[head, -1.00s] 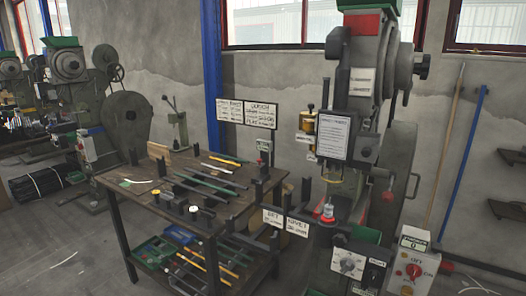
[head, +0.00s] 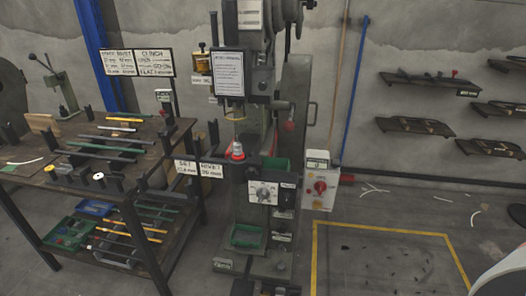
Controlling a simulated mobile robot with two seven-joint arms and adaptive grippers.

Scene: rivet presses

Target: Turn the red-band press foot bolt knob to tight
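The press (head: 255,125) stands upright in the middle of the head view. Its top, where a red band showed earlier, is cut off by the upper edge. A red piece with a light top (head: 237,151) sits at its work point. A white dial panel (head: 263,193) is on its front. Its base (head: 232,264) is on the floor, with a dark rounded part (head: 276,264) at the right of the foot. I cannot tell whether this is the foot bolt knob, nor its setting. Neither of my grippers is in view.
A worktable (head: 60,190) with rods and gauges stands left of the press. A grey control box (head: 320,183) with a red knob is close at its right. Wall shelves (head: 415,126) hold dark parts.

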